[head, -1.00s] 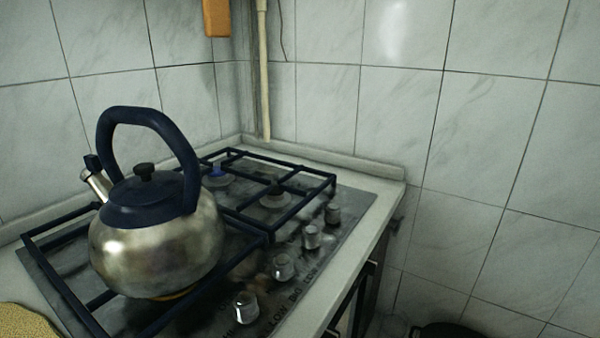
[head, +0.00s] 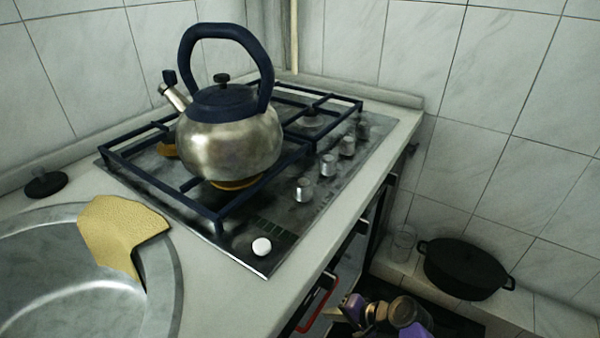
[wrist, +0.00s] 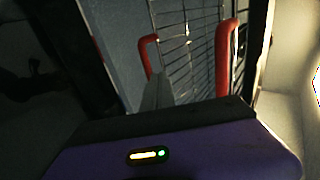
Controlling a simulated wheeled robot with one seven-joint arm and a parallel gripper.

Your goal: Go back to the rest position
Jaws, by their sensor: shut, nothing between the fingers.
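My gripper (head: 350,306) is low at the bottom of the head view, in front of the cabinet below the counter. Part of my arm, with purple and metal parts, shows just right of it. In the wrist view the gripper's purple body fills the bottom, and its grey fingers (wrist: 157,90) are together with nothing held. Beyond them are red handles (wrist: 225,55) and a wire rack (wrist: 190,40). A red handle (head: 318,305) also shows close to the left of my gripper in the head view.
A steel kettle (head: 228,140) with a dark blue handle stands on the gas hob (head: 275,225). A yellow cloth (head: 120,230) lies over the sink's edge (head: 165,290). A black pot (head: 465,268) and a clear glass (head: 403,242) are low by the right wall.

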